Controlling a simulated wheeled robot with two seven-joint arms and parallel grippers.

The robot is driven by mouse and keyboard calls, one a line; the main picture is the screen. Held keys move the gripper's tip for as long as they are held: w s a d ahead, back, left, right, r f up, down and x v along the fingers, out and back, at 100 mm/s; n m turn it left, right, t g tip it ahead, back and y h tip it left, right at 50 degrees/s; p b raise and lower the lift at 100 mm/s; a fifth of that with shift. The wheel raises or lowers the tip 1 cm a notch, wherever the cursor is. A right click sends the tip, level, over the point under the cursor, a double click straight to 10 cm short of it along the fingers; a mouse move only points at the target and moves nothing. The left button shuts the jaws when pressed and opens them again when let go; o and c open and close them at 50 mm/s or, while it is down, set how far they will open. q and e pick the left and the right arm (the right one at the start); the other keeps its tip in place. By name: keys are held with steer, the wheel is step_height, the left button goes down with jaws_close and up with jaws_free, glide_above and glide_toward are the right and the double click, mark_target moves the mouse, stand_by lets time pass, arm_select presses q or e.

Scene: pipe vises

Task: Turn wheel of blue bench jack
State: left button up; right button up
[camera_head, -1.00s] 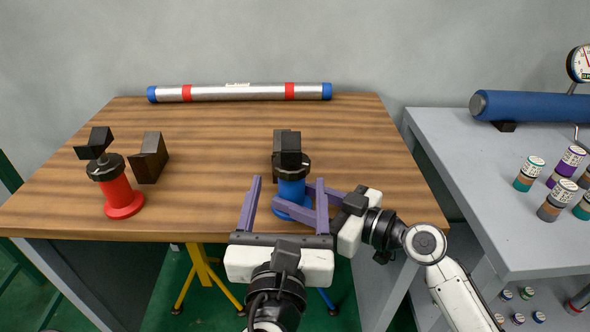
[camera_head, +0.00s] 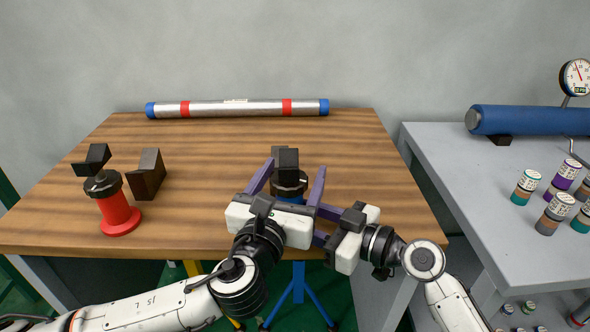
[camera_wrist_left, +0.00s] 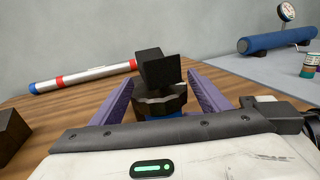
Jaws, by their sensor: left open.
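The blue bench jack (camera_head: 291,199) stands near the front edge of the table, mostly hidden behind my left gripper. Its black wheel (camera_head: 290,188) sits under a black V-shaped head (camera_head: 288,163). In the left wrist view the wheel (camera_wrist_left: 160,102) lies between the two purple fingers, with a gap seeming to show on the left. My left gripper (camera_head: 294,170) is open, its fingers on either side of the wheel. My right gripper (camera_head: 325,225) comes from the right, low at the jack's body; its fingertips are hidden behind my left gripper, so its grip cannot be told.
A red jack (camera_head: 118,212) and a black V-block (camera_head: 147,175) stand at the left of the wooden table (camera_head: 200,225). A silver pipe (camera_head: 237,108) lies along the back. A grey bench (camera_head: 470,190) at the right holds a blue cylinder (camera_head: 530,120) and several small cans.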

arm_select(q)
steer(key=shift+w+d, duration=0.2)
steer(key=shift+w, duration=0.5)
steer(key=c, duration=1.1)
steer(key=n+y, duration=0.2)
steer(key=y, duration=0.2)
steer(key=shift+a+n+t, duration=0.25)
steer(key=shift+n+t, duration=0.15)
steer(key=shift+a+n+y, duration=0.3)
steer(key=shift+n+y, duration=0.2)
steer(key=shift+y, duration=0.35)
steer(key=shift+a+n+y, duration=0.25)
steer(key=shift+n+y, duration=0.25)
steer(key=shift+y, duration=0.35)
steer(key=o, duration=1.1)
